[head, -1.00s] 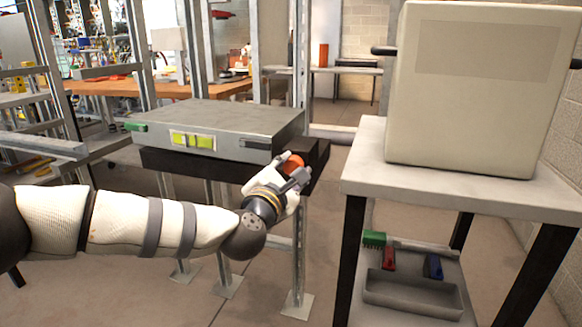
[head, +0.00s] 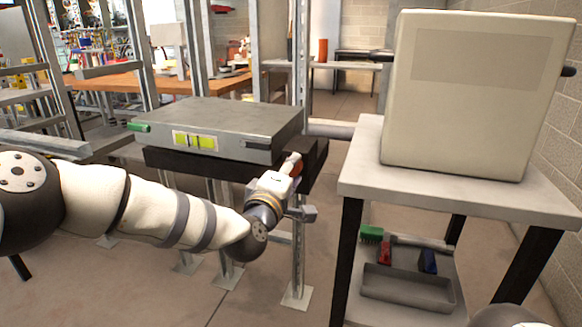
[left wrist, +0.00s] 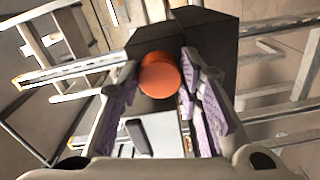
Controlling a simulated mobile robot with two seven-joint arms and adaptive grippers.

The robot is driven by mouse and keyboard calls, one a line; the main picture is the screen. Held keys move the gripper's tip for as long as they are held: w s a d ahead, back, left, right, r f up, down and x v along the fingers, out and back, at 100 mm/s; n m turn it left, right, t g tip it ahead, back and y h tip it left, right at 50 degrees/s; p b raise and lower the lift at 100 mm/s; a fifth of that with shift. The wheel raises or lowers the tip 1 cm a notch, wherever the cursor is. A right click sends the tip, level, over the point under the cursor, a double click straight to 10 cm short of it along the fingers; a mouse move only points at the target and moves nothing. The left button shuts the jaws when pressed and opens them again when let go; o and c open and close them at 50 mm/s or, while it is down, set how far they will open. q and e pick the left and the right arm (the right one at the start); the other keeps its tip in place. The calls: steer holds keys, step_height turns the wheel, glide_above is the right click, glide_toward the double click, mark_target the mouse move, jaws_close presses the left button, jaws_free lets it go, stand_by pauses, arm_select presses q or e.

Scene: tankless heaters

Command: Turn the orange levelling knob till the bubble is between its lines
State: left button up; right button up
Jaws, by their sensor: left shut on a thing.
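The orange levelling knob (head: 297,164) sits at the right front of a dark beam under a grey metal slab (head: 225,120). My left gripper (head: 291,168) is at the knob, shut on it. In the left wrist view the round orange knob (left wrist: 160,75) shows between the two purple-padded fingers of my left gripper (left wrist: 158,78). The yellow-green level vial (head: 195,141) is on the slab's front face and has dark lines. The bubble is too small to tell apart from the lines. My right gripper is out of view.
A table (head: 365,177) with a big beige box (head: 475,95) stands close on the right. Its lower shelf holds a grey tray (head: 408,287) and brushes. A steel post (head: 300,90) rises behind the knob. Open floor lies in front.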

arm_select(q)
steer(key=shift+m+p, duration=1.3)
steer(key=shift+m, duration=3.5)
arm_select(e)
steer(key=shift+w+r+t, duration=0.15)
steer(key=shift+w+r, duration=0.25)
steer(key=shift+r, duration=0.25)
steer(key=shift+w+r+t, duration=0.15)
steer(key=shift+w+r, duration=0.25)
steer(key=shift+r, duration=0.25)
arm_select(q)
steer(key=o, duration=1.2)
steer(key=shift+a, duration=0.1)
steer(key=shift+c, duration=0.2)
steer(key=shift+f, duration=0.1)
steer(key=v, duration=1.2)
